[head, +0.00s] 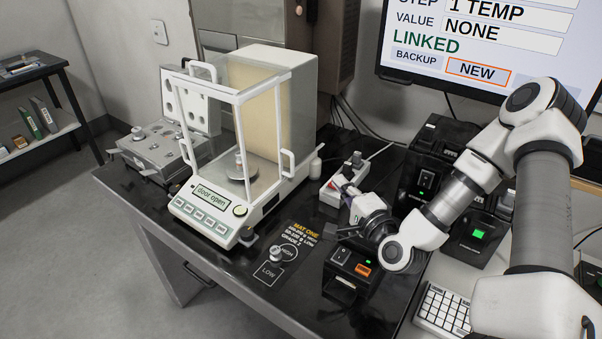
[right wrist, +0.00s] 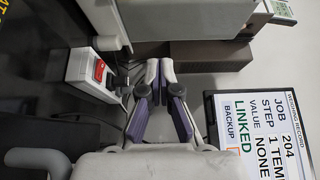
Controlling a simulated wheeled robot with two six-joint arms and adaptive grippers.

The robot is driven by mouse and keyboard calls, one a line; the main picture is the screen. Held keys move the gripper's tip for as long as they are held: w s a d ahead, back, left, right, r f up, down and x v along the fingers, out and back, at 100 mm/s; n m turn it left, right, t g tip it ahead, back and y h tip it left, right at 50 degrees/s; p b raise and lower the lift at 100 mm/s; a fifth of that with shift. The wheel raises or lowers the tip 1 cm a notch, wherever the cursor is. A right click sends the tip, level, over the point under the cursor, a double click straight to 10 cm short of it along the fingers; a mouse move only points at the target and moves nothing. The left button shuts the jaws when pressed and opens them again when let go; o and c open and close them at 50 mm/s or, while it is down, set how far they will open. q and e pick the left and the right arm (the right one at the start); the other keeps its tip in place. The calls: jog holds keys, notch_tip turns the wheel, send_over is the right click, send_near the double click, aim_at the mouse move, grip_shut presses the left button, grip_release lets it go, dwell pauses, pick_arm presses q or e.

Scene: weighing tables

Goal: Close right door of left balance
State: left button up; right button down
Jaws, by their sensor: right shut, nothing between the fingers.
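The balance (head: 207,207) stands on the dark table, with a framed glass draft shield above its base. Its display (head: 212,193) reads "door open". A white handle (head: 288,162) is on the shield's right side, and another (head: 186,151) is on its left side. I cannot tell clearly how far the right door stands open. A metal weight (head: 239,168) is on the pan inside. My right gripper (head: 347,188) is to the right of the balance, apart from it, shut and empty. Its fingertips are close together in the right wrist view (right wrist: 160,68). My left gripper is not in view.
A white power strip (head: 333,188) with a red switch lies beside my right gripper. A small black device (head: 351,270) stands in front of it. An open weight case (head: 160,142) is left of the balance. The monitor (head: 480,45) is behind.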

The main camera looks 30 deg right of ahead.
pick_arm(q)
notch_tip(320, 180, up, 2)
jog(key=shift+p, duration=0.9)
pick_arm(e)
jog(key=w+a, duration=0.2)
jog(key=w, duration=1)
jog(key=shift+w, duration=0.4)
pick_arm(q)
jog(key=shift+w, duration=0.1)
